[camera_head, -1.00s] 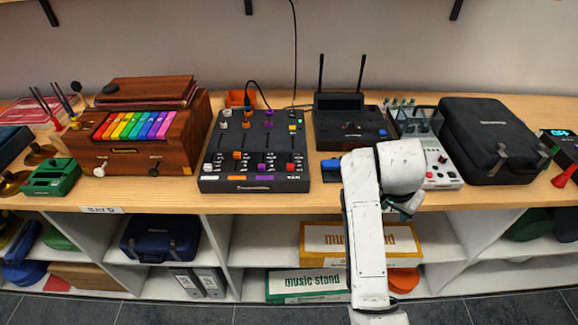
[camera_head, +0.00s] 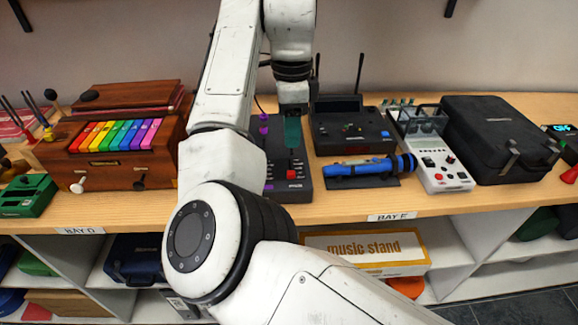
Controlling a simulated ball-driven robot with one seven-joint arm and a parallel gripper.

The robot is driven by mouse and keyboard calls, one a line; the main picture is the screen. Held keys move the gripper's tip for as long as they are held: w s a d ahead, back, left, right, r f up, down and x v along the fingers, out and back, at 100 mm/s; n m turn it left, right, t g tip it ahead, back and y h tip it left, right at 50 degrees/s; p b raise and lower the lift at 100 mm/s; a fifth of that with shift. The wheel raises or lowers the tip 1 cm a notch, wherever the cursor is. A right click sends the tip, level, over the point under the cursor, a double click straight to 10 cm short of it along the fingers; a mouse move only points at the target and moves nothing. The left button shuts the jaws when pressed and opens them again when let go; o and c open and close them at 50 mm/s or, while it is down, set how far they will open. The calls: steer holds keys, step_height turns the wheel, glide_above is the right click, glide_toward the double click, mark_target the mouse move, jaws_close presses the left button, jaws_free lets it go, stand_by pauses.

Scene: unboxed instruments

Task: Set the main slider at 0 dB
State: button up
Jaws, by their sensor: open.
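The black mixer (camera_head: 305,189) stands on the wooden shelf top, mostly hidden behind my white arm. Its right strip shows, with a red slider cap (camera_head: 291,172) near the lower right and purple knobs (camera_head: 263,130) on the left of the visible part. My gripper (camera_head: 292,135) points down over the right side of the mixer, with a dark green finger just above the red slider cap in the picture. I cannot tell whether it touches the cap. The other finger and the scale marks cannot be made out.
A blue cylindrical device (camera_head: 365,166) lies on a dark stand right of the mixer. Behind it is a black box with antennas (camera_head: 350,128). A white panel device (camera_head: 440,165) and a black case (camera_head: 500,135) stand further right. A rainbow-keyed wooden instrument (camera_head: 115,150) stands left.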

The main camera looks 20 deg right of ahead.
mark_target(291, 172)
step_height(291, 172, down, 11)
steer(key=shift+r+b, duration=0.15)
steer(key=shift+b, duration=0.2)
jaws_close()
stand_by(0.4)
stand_by(0.4)
